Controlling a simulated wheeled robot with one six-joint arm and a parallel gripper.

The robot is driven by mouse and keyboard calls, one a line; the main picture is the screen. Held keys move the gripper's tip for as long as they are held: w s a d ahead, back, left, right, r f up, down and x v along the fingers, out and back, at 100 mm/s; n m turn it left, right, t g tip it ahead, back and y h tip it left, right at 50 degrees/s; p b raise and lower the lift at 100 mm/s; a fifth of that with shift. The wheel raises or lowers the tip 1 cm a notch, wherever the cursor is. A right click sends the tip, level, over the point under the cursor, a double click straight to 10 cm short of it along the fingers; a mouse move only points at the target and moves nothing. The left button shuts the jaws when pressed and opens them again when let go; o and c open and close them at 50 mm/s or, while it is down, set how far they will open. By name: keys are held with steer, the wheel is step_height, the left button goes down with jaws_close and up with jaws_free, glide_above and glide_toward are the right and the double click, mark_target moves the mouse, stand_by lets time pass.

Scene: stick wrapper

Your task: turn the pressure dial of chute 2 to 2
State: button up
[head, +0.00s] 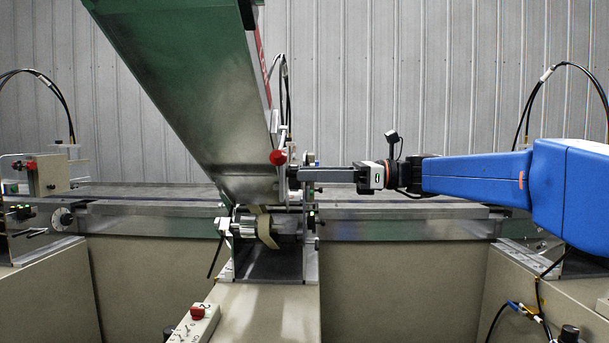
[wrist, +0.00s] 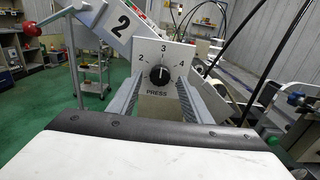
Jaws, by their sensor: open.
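The pressure dial (wrist: 160,75) is a round black knob on a grey plate marked 2, 3, 4 and PRESS. Its white pointer line stands about upright, toward the 3. A white panel with a large 2 (wrist: 122,22) is just behind it, up and to the left. My gripper (wrist: 160,88) is open, with one finger on each side of the dial in the picture; I cannot tell whether they touch it. In the head view my gripper (head: 299,174) reaches left to the lower end of the sloping metal chute (head: 215,120). The dial face cannot be made out there.
A red ball knob (head: 277,157) is close to my gripper's tip. A roller unit (head: 262,225) is below the chute. A control box with a red button (head: 197,312) stands in front. A long metal conveyor rail (head: 150,210) crosses behind. Black cables hang near the dial.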

steer(key=shift+a, duration=0.9)
steer(key=c, duration=1)
steer(key=shift+c, duration=0.2)
steer(key=shift+n, duration=0.4)
steer(key=n, duration=1)
steer(key=shift+w+n, duration=0.1)
steer(key=shift+n, duration=0.3)
